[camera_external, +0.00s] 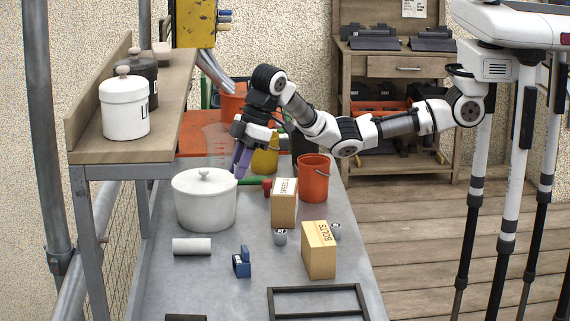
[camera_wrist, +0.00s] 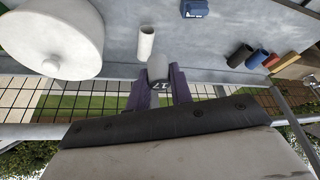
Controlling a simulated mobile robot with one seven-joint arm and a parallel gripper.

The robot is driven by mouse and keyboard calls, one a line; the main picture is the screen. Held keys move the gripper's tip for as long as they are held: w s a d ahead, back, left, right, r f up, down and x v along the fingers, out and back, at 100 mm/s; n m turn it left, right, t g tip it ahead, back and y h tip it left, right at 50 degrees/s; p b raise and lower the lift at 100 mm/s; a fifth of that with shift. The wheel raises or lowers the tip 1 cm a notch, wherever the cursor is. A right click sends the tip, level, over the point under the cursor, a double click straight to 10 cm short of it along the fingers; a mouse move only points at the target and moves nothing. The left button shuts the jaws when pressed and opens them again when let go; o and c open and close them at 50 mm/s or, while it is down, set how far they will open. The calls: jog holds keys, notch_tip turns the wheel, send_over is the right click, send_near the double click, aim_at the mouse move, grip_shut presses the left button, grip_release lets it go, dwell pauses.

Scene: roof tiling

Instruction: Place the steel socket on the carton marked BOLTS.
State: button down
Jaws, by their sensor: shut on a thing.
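My gripper (camera_external: 241,165) has purple fingers and hangs above the bench, just behind and right of the white lidded pot (camera_external: 205,205). In the wrist view its fingers (camera_wrist: 160,88) are shut on a grey cylinder, the steel socket (camera_wrist: 157,67), with a "17" label showing between them. The held socket cannot be made out in the external view. The carton marked BOLTS (camera_external: 320,252) stands upright on the bench, nearer the camera and to the right of my gripper. It is not seen in the wrist view.
Another carton (camera_external: 284,203) stands behind BOLTS. A white cylinder (camera_external: 192,246), blue tool (camera_external: 242,262), black frame (camera_external: 318,302), red-headed mallet (camera_external: 267,187) and orange bucket (camera_external: 314,178) occupy the bench.

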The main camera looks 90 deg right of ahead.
jog(key=s+a+r+n, duration=0.2)
jog(key=s+a+r, duration=0.2)
jog(key=s+r, duration=0.25)
notch_tip(320, 180, up, 2)
jog(key=r+n+y, duration=0.1)
jog(key=n, duration=0.1)
send_over(315, 235)
jog(key=d, duration=0.1)
jog(key=shift+g, duration=0.4)
jog(key=f, duration=1)
jog(key=s+f+p, duration=0.1)
jog(key=f, duration=0.4)
jog(key=shift+d+f, duration=0.1)
jog(key=shift+f+p, duration=0.35)
jog(key=shift+f, duration=2.2)
jog(key=shift+f, duration=0.15)
jog(key=c, duration=1.3)
grip_release()
jog(key=shift+o, duration=0.2)
